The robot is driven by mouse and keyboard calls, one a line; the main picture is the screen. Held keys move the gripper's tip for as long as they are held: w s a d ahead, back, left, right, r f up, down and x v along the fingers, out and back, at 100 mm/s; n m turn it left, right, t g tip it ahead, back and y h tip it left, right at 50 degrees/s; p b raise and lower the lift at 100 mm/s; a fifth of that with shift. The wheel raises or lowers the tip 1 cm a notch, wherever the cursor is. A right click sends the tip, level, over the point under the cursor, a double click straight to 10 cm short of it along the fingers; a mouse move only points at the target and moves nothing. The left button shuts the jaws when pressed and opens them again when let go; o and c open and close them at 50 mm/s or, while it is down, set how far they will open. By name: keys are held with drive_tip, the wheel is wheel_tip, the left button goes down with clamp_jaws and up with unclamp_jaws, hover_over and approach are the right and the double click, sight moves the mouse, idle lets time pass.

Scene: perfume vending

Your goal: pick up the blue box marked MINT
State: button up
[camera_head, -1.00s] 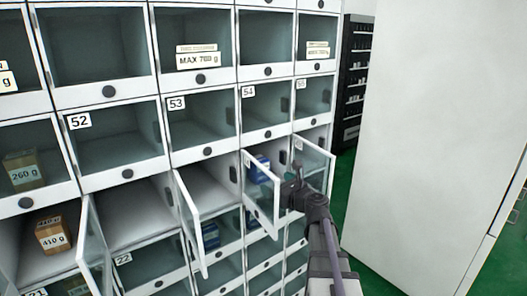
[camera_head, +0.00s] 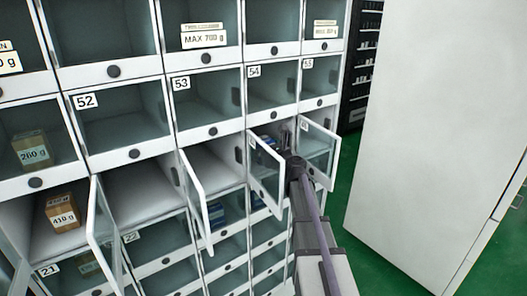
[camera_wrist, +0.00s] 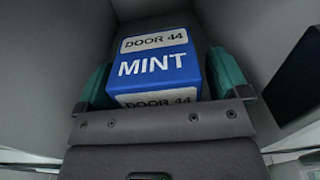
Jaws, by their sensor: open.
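The blue box marked MINT (camera_wrist: 155,66) has white labels reading DOOR 44. It fills the middle of the wrist view and sits inside a grey compartment. It also shows in the head view as a small blue patch (camera_head: 268,142), partly hidden by my arm and the glass door. My gripper (camera_wrist: 160,82) is open, with one teal finger on each side of the box. I cannot tell whether the fingers touch it. In the head view my gripper is largely hidden at the compartment's mouth.
An open glass door (camera_head: 265,182) stands left of my arm, and another open door (camera_head: 318,153) stands right of it. More doors are open further left, by a brown box (camera_head: 62,212). A large white cabinet (camera_head: 435,120) stands right, over green floor.

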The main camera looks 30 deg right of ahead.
drive_tip(key=shift+c, duration=0.4)
drive_tip(key=c, duration=1)
drive_tip(key=shift+w+r+p, duration=0.1)
drive_tip(key=shift+r+p, duration=1.1)
drive_tip(key=s+d, duration=0.1)
drive_tip(key=s, duration=1.1)
drive_tip(key=s+d+f+b, duration=0.1)
drive_tip(key=s, duration=0.5)
drive_tip(key=shift+d, duration=0.35)
drive_tip(key=shift+r, duration=0.2)
